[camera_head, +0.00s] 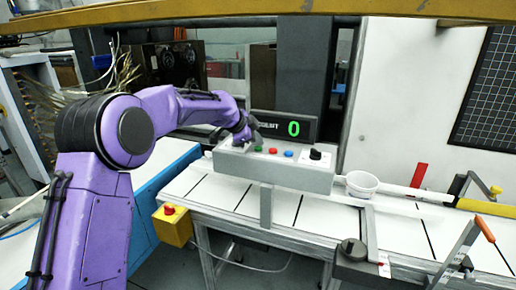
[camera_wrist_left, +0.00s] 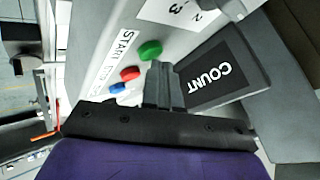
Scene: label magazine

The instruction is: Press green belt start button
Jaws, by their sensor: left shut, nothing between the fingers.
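The grey control box (camera_head: 285,176) stands on the white-topped conveyor. Its green button (camera_head: 258,148) is at the left of a row, with a red button (camera_head: 272,150) and a blue button (camera_head: 288,153) to its right. My left gripper (camera_head: 244,139) is over the left end of the box, close to the green button. In the left wrist view the shut, empty fingers (camera_wrist_left: 161,68) end just beside the green button (camera_wrist_left: 150,50). I cannot tell whether they touch it. My right gripper is not in view.
A counter display (camera_head: 293,128) reading 0 stands behind the box; its COUNT panel (camera_wrist_left: 215,75) is close beside the fingers. A black knob (camera_head: 316,154) is at the box's right. A white bowl (camera_head: 362,184) stands farther right. A yellow box with a red button (camera_head: 169,209) is at front left.

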